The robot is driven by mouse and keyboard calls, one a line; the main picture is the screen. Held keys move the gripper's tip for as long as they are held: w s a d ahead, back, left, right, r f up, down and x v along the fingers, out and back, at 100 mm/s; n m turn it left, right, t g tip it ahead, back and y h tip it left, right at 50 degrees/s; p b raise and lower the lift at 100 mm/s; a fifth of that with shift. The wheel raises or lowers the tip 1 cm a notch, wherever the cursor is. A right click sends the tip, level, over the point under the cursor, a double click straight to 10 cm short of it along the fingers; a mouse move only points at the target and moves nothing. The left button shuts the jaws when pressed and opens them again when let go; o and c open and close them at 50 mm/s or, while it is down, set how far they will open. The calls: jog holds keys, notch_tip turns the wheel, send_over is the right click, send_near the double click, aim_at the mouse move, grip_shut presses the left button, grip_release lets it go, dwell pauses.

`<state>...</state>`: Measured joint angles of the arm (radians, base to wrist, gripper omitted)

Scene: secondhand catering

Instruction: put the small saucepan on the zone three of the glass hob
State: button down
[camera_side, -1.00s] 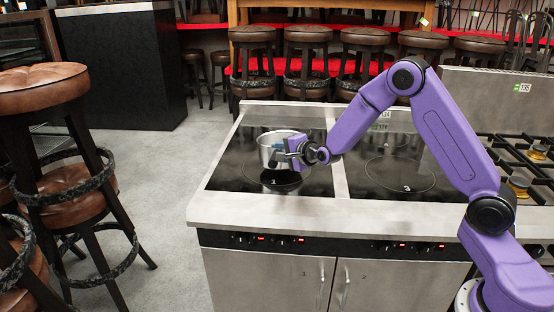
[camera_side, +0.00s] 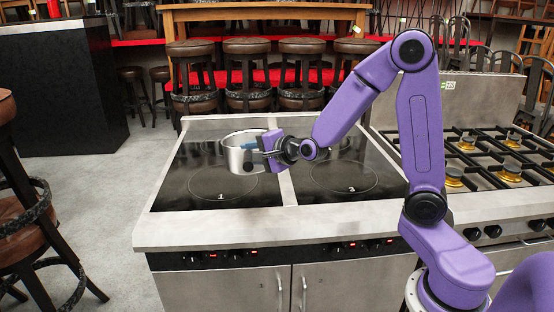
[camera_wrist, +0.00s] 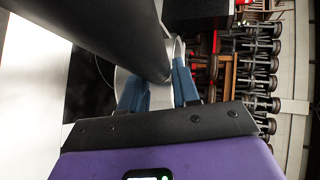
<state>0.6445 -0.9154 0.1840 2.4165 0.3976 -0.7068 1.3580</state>
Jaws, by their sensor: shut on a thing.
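The small steel saucepan (camera_side: 240,160) hangs in my gripper (camera_side: 258,154), apparently a little above the left glass panel, close to the central metal strip. In the wrist view, the blue fingertips (camera_wrist: 158,92) close beside the pan's pale wall (camera_wrist: 160,98); the exact grip point is partly hidden by a dark shape. The glass hob (camera_side: 190,162) has dark left and right panels. Zone three (camera_side: 342,178) is the ring marked 3 at the front of the right panel, right of the pan, and is bare. Zone one (camera_side: 220,186) is the front-left ring, below and left of the pan.
A raised metal strip (camera_side: 287,188) divides the glass panels. A gas range (camera_side: 500,165) with burners and grates adjoins on the right. Control knobs (camera_side: 335,249) line the hob's front. Stools (camera_side: 247,75) stand behind; a grey back panel (camera_side: 478,103) rises behind the range.

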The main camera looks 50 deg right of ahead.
jog(key=d+m+h, duration=0.1)
jog(key=d+h, duration=0.1)
jog(key=d+r+m+h, duration=0.1)
jog(key=d+m+h, duration=0.1)
jog(key=d, duration=0.1)
jog(key=d+m+h, duration=0.1)
jog(key=d, duration=0.2)
jog(key=shift+w+d+r+m+g+h, duration=0.15)
jog(key=shift+w+r+m+g+h, duration=0.1)
jog(key=shift+w+m+g+h, duration=0.15)
jog(key=s+d+m+g+h, duration=1)
jog(key=s+d+m+g, duration=0.3)
jog(key=s+d, duration=0.15)
jog(key=shift+w+d+f, duration=1.05)
jog(key=shift+w+f, duration=0.8)
jog(key=shift+f, duration=0.4)
jog(key=shift+w+d+f, duration=1.1)
jog(key=shift+w+f, duration=0.75)
jog(key=shift+f, duration=0.45)
jog(key=shift+w+d+f, duration=1.05)
jog(key=shift+w+f, duration=0.8)
jog(key=shift+f, duration=0.4)
jog(key=c, duration=0.8)
grip_release()
jog(key=shift+f, duration=0.1)
